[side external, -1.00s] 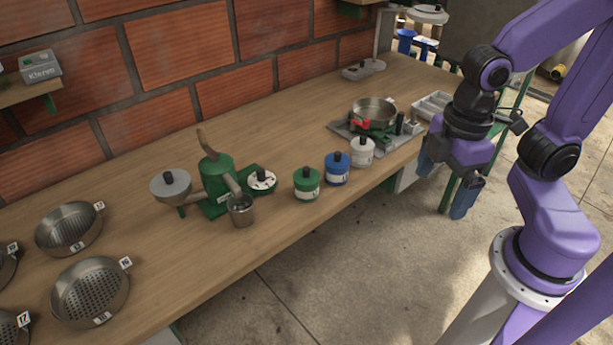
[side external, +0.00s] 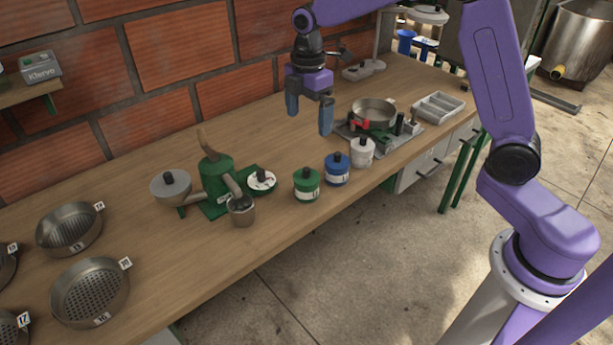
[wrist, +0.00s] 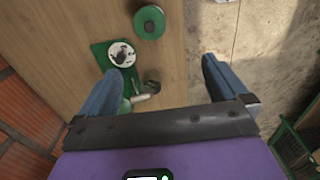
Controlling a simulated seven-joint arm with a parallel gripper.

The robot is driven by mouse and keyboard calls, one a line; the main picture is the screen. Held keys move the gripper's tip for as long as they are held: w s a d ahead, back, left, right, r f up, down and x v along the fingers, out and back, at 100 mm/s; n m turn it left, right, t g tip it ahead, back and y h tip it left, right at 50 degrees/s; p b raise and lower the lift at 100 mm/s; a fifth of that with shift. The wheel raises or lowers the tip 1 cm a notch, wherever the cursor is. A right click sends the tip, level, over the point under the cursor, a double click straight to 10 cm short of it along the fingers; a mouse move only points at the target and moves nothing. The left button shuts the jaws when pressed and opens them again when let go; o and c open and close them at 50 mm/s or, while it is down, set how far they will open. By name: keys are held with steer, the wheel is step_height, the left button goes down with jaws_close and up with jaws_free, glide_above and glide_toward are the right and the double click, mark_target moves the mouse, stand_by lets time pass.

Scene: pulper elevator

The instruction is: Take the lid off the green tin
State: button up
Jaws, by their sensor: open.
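The green tin (side external: 307,186) stands upright on the wooden bench, with a green lid, a black knob on top and a pale label band. Its lid (side external: 306,174) sits on it. In the wrist view the green tin (wrist: 149,22) shows from above near the top edge, knob in the middle. My gripper (side external: 309,122) is open and empty, fingers pointing down, above the bench. In the side view it appears above the tins, and apart from them. In the wrist view its two fingers (wrist: 163,68) are wide apart, with nothing between them in their grip.
A blue tin (side external: 337,170) and a white tin (side external: 362,152) stand to the right of the green one. A green pulper (side external: 216,182) with a metal cup (side external: 241,210) stands to its left. A metal pan (side external: 373,112) is behind right. The brick wall (side external: 160,55) bounds the back.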

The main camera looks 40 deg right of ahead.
steer(key=w, duration=0.2)
glide_above(307, 169)
step_height(307, 169, down, 12)
steer(key=shift+a+f, duration=0.1)
steer(key=shift+a, duration=0.05)
steer(key=shift+w+f, duration=0.1)
steer(key=shift+f, duration=2.75)
steer(key=c, duration=1)
